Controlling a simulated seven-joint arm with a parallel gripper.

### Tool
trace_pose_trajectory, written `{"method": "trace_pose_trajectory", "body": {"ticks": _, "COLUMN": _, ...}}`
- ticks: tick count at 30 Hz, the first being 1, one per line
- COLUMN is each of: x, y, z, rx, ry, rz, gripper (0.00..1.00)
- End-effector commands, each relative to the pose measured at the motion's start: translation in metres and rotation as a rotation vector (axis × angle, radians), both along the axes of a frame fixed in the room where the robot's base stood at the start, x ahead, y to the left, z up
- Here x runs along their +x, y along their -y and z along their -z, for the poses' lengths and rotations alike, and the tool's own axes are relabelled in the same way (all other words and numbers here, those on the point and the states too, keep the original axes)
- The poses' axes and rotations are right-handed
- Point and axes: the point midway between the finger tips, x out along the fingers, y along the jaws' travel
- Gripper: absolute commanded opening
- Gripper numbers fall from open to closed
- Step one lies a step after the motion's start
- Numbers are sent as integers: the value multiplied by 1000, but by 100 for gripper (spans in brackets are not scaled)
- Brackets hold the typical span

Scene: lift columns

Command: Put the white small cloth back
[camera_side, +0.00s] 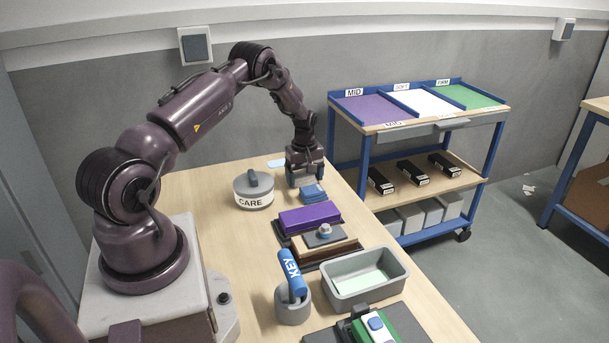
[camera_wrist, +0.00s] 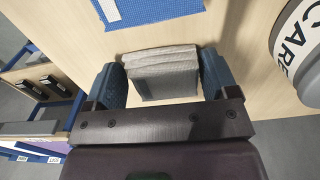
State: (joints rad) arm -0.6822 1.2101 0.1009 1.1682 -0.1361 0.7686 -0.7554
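A small folded cloth (camera_wrist: 163,73), pale grey-white and in several layers, lies between the fingers of my gripper (camera_wrist: 163,82) in the wrist view. My gripper is open, one finger at each side of the cloth. The gap at the sides is very small, and I cannot tell whether the fingers touch it. In the side view my gripper (camera_side: 305,183) points down low over the table and hides this cloth. A blue folded cloth (camera_side: 312,194) lies just in front of my gripper there; it also shows at the top of the wrist view (camera_wrist: 150,8).
A round grey CARE pot (camera_side: 253,192) stands left of my gripper. A purple block (camera_side: 308,217), a grey bin (camera_side: 368,293) and a blue KEY handle (camera_side: 291,272) are nearer the camera. A blue cart (camera_side: 369,155) with purple, white and green top sections stands right of the table.

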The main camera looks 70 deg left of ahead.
Motion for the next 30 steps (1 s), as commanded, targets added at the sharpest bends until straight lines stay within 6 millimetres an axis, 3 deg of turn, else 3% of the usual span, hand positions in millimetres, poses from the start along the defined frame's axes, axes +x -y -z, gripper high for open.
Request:
{"method": "trace_pose_trajectory", "body": {"ticks": 1, "x": 0, "y": 0, "z": 0, "rx": 0, "ry": 0, "rz": 0, "gripper": 92}}
{"method": "trace_pose_trajectory", "body": {"ticks": 2, "x": 0, "y": 0, "z": 0, "rx": 0, "ry": 0, "rz": 0, "gripper": 99}}
{"method": "trace_pose_trajectory", "body": {"ticks": 14, "x": 0, "y": 0, "z": -10, "rx": 1, "ry": 1, "rz": 0, "gripper": 99}}
{"method": "trace_pose_trajectory", "body": {"ticks": 30, "x": 0, "y": 0, "z": -111, "rx": 2, "ry": 2, "rz": 1, "gripper": 99}}
